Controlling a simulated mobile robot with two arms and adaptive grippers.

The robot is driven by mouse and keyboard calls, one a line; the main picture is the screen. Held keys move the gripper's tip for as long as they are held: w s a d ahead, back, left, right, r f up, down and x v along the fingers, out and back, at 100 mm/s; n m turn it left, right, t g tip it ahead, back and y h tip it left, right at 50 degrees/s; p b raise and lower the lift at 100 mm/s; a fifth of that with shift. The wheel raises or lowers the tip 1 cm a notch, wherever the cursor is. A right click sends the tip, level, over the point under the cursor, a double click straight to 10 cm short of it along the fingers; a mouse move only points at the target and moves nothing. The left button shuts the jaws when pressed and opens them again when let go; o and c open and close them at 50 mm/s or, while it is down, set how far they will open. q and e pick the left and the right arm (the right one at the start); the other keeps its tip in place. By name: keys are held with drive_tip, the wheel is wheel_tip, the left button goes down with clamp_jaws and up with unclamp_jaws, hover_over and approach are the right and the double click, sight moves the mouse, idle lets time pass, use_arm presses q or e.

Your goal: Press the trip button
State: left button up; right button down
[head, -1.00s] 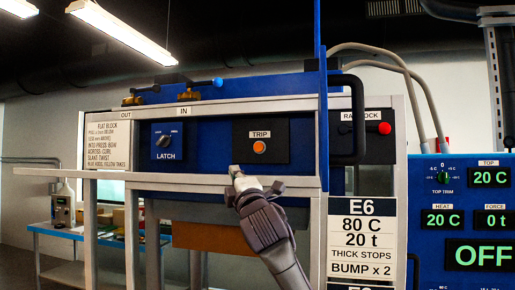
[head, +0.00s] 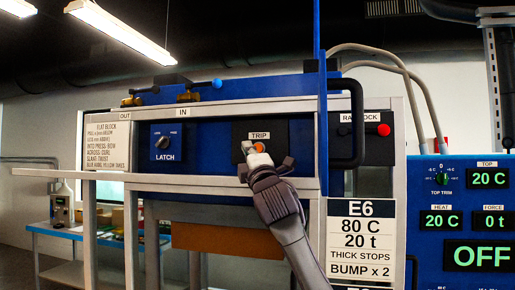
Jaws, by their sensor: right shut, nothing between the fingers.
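The trip button is a small orange round button (head: 259,147) on a black plate (head: 278,132) labelled TRIP, on the blue front panel in the head view. My right gripper (head: 249,150) is shut and empty, coming up from below. Its fingertips lie right at the button and cover its left part. I cannot tell whether they touch it or whether it is pushed in. My left gripper is not in view.
A latch knob (head: 163,142) sits left on the same panel. A black handle (head: 356,115) sticks out at the right, with a red knob (head: 383,130) beyond it. A grey rail (head: 180,181) runs below the panel. The control box (head: 425,257) at right reads OFF.

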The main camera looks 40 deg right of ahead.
sight(258, 148)
drive_tip(key=w+d+p, duration=0.3)
drive_tip(key=w+d, duration=0.1)
drive_tip(key=d, duration=0.1)
drive_tip(key=shift+w, duration=0.15)
idle(1.4)
drive_tip(key=shift+w+d+p, duration=0.25)
drive_tip(key=shift+d+p, duration=0.05)
drive_tip(key=shift+p, duration=0.15)
